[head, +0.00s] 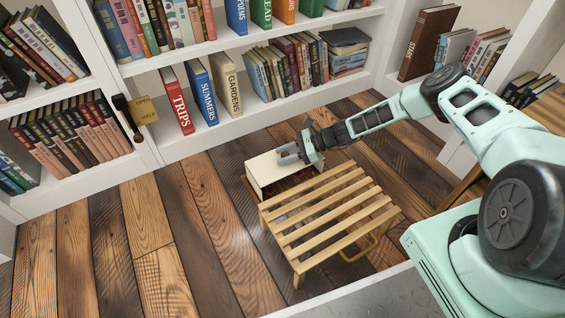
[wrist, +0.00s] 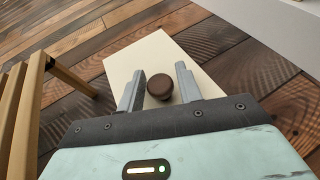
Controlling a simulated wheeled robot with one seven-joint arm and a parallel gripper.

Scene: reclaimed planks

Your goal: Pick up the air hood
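No object is plainly recognizable as an air hood. A cream box-like piece (head: 268,163) sits on the floor beside the slatted bench, partly hidden by the bench and my gripper. In the wrist view its pale flat top (wrist: 150,52) shows, with a round dark brown knob (wrist: 160,87). My gripper (head: 287,154) is over the cream piece. In the wrist view my gripper (wrist: 158,72) is open, one grey finger on each side of the knob, with gaps visible. I cannot tell how far the fingers reach down beside the knob.
A slatted wooden bench (head: 322,208) stands close in front of the cream piece; its side also shows in the wrist view (wrist: 24,100). White bookshelves (head: 290,108) line the back. Plank floor (head: 180,215) is clear to the left.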

